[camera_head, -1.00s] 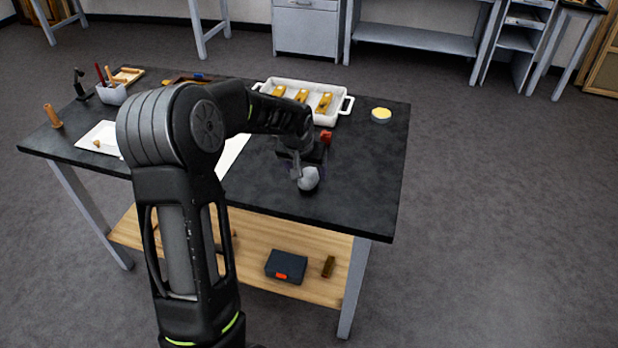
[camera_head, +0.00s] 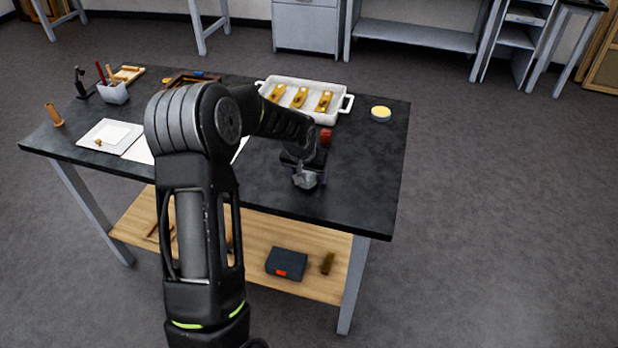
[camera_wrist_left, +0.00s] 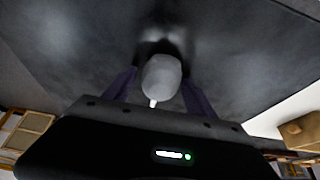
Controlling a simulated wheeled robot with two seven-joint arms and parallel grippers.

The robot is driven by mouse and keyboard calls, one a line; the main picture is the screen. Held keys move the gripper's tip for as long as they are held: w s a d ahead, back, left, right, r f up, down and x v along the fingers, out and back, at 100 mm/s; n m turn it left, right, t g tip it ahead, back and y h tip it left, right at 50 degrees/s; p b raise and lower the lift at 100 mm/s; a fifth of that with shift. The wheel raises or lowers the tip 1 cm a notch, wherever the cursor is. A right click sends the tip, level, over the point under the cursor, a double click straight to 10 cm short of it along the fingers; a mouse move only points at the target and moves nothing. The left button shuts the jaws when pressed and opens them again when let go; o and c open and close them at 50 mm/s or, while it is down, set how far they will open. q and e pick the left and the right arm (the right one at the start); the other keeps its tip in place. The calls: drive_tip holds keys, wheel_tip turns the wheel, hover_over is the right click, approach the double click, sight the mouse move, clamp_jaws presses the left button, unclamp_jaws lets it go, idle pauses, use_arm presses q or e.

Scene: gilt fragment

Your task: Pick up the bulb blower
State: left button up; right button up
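The bulb blower (camera_head: 307,181) is a grey rounded bulb near the front right of the black worktable (camera_head: 372,160). In the left wrist view the bulb (camera_wrist_left: 162,76) sits between the fingers, its short white nozzle pointing towards the camera. My left gripper (camera_head: 303,168) reaches down over it, and the gripper hides part of it. In the wrist view the two dark fingers of my left gripper (camera_wrist_left: 160,84) stand apart on either side of the bulb, with narrow dark gaps; firm contact does not show. My right gripper is not in view.
A red object (camera_head: 325,136) stands just behind the gripper. A white tray (camera_head: 342,113) with several yellow-brown pieces is at the back, beside a round yellow-topped tin (camera_head: 381,113). The table's right front is clear.

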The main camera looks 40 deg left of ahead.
use_arm(q)
clamp_jaws()
wheel_tip(320, 180, up, 10)
drive_tip(key=shift+r+b, duration=0.1)
drive_tip(key=shift+b, duration=0.9)
idle(0.4)
